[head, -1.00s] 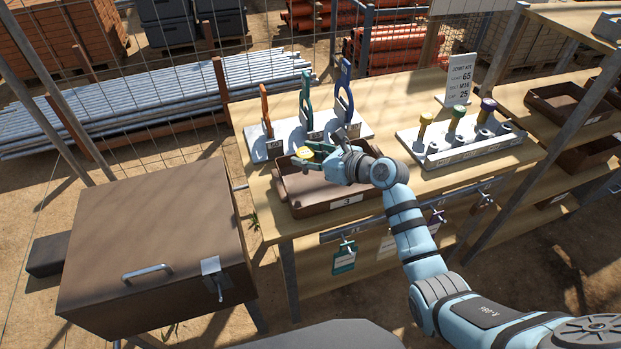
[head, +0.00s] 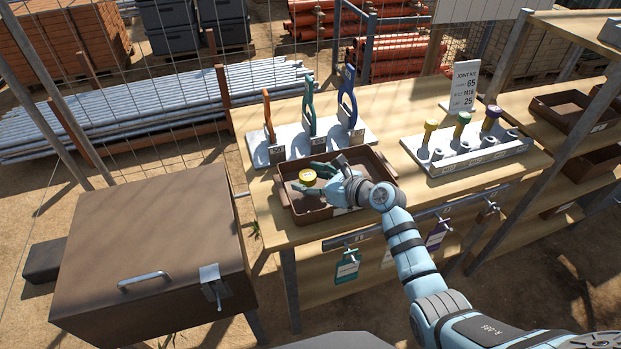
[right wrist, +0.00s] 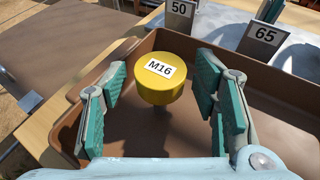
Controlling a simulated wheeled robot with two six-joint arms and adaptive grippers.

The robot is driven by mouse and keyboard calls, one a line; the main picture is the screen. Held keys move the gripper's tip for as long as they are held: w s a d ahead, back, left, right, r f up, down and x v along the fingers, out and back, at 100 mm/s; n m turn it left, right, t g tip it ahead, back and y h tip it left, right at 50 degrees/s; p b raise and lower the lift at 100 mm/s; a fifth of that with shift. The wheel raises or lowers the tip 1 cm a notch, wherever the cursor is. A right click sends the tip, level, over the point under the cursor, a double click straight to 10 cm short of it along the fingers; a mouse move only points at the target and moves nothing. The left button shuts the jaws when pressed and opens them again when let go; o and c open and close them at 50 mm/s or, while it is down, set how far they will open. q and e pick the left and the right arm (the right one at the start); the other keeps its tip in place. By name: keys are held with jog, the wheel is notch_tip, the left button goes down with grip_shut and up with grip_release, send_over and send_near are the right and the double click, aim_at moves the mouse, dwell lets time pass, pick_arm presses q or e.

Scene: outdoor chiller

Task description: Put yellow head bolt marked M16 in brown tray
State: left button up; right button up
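The yellow head bolt marked M16 (right wrist: 160,80) is inside the brown tray (right wrist: 285,110), head up, with its shank mostly hidden below the head. In the head view the yellow head (head: 307,177) shows over the left part of the brown tray (head: 318,214). My right gripper (head: 318,178) is low over the tray. In the right wrist view its teal finger pads (right wrist: 158,95) stand on both sides of the bolt head, with a gap on each side, so it is open. Whether the bolt's lower end touches the tray floor is hidden. My left gripper is not in view.
Behind the tray, a grey rack (head: 290,150) holds orange, teal and blue tools, with number plates. At right, a light block (head: 480,157) holds yellow, green and purple head bolts before a joint kit sign (head: 464,86). A brown box (head: 150,240) stands at left.

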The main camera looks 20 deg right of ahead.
jog(key=shift+r, duration=0.15)
jog(key=p+v, duration=0.3)
jog(key=v, duration=0.9)
jog(key=shift+s, duration=0.1)
